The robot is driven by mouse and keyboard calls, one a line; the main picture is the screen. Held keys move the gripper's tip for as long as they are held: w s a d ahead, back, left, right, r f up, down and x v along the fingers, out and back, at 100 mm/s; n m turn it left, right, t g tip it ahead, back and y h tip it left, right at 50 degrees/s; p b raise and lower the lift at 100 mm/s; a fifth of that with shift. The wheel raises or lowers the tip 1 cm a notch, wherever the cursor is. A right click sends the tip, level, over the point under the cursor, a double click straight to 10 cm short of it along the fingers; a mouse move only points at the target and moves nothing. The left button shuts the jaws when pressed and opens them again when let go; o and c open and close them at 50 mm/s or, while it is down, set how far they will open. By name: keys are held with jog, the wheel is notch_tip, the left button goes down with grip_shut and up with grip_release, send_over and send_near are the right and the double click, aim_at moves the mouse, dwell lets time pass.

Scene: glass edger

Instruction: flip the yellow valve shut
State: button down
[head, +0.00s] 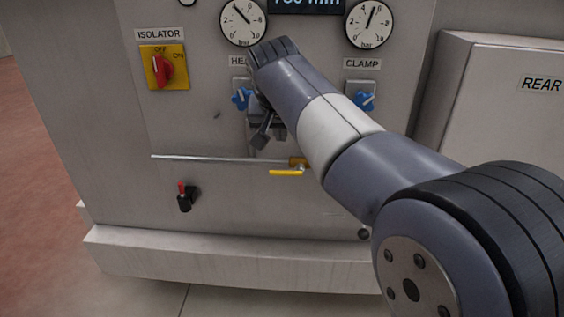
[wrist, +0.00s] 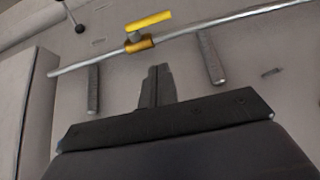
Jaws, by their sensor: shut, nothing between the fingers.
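The yellow valve handle (head: 287,172) lies along the thin metal pipe (head: 215,158), just below it, on a brass body (head: 299,163) near the pipe's right end. The wrist view also shows the yellow handle (wrist: 149,21), about parallel to the pipe, and the brass body (wrist: 139,45). My gripper (head: 261,138) is in front of the panel, above and left of the handle in the head view and apart from it. In the wrist view the fingers (wrist: 156,86) are together and empty, pointing toward the valve. My arm partly hides the gripper in the head view.
A red isolator switch (head: 164,69) is at upper left, a red-tipped lever (head: 186,196) at lower left. A ledge (head: 230,262) runs along the bottom. The panel just below the yellow handle is clear.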

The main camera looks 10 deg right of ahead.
jog(key=x, duration=0.7)
jog(key=shift+f, duration=0.25)
jog(key=f, duration=0.1)
jog(key=s+f, duration=0.1)
jog(key=f, duration=0.1)
jog(key=shift+a+f, duration=0.2)
